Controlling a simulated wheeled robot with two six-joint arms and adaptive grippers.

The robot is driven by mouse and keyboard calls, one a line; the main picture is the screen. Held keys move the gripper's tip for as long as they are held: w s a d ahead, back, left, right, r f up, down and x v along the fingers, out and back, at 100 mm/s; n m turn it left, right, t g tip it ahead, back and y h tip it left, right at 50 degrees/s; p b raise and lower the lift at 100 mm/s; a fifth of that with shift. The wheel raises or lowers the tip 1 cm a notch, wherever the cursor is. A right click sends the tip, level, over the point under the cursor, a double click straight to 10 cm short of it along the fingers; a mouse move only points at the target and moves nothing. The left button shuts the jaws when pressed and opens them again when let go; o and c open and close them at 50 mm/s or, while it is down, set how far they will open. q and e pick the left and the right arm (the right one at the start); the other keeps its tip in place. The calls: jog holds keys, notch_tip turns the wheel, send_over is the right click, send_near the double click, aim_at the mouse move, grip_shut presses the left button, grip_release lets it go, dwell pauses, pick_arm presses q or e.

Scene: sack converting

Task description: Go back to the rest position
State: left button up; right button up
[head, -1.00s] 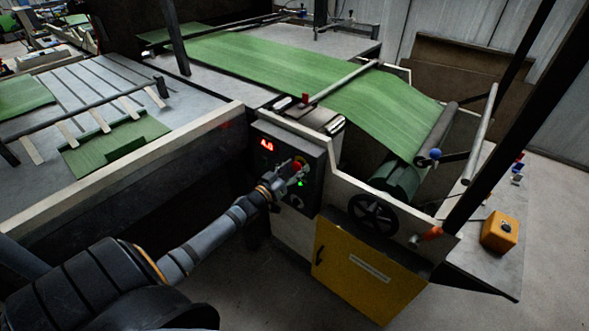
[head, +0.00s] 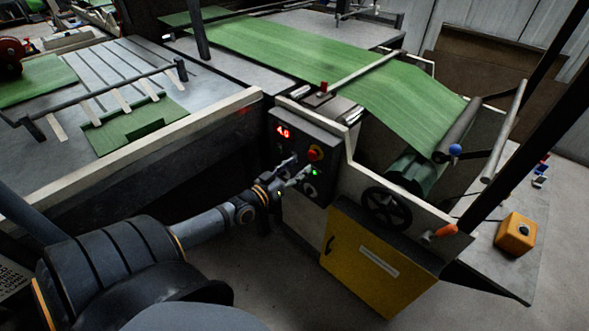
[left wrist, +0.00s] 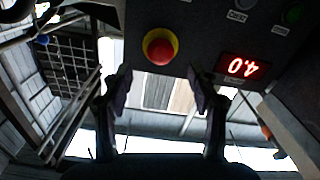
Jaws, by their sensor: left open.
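My left gripper (head: 296,172) is open and empty in front of the dark control panel (head: 281,151) of the machine. In the left wrist view its two fingers (left wrist: 160,82) stand apart. A red emergency button with a yellow collar (left wrist: 161,46) shows beyond and between them, apart from the fingers. In the head view that red button (head: 315,153) sits just above the fingertips. A lit display (head: 283,132) reads 4.0; it also shows, inverted, in the left wrist view (left wrist: 243,67). A green lit button (head: 315,172) is beside the fingertips. My right gripper is not in view.
A yellow cabinet door (head: 365,262) and a black handwheel (head: 387,209) are right of the gripper. Green web (head: 330,62) runs over the machine to a roller. A long table edge (head: 150,148) lies above my left arm. Grey floor below is clear.

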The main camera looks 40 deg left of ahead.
pick_arm(q)
jog(key=shift+s, duration=0.35)
dwell(0.3)
jog(key=s+a+f+g+y, duration=0.1)
jog(key=s+a+f+g, duration=0.3)
jog(key=f, duration=0.6)
jog(key=s+d+f+g+y+p, duration=0.1)
jog(key=s+f, duration=0.4)
jog(key=f, duration=0.6)
jog(key=s+a+f+g+y, duration=0.25)
jog(key=s+f, duration=0.25)
jog(key=f, duration=0.5)
jog(key=s+d+f+g, duration=0.3)
jog(key=s+d+f, duration=0.2)
jog(key=s, duration=0.4)
jog(key=s+d+f+m+g+h, duration=0.1)
jog(key=s+d+f+g, duration=0.2)
jog(key=s, duration=0.6)
jog(key=s+d+f+m+g+h+p, duration=0.1)
jog(key=s+d+f+g, duration=0.2)
jog(key=s+d+f, duration=0.4)
notch_tip(320, 180, down, 2)
jog(key=shift+s+f, duration=0.1)
jog(key=shift+s, duration=1.05)
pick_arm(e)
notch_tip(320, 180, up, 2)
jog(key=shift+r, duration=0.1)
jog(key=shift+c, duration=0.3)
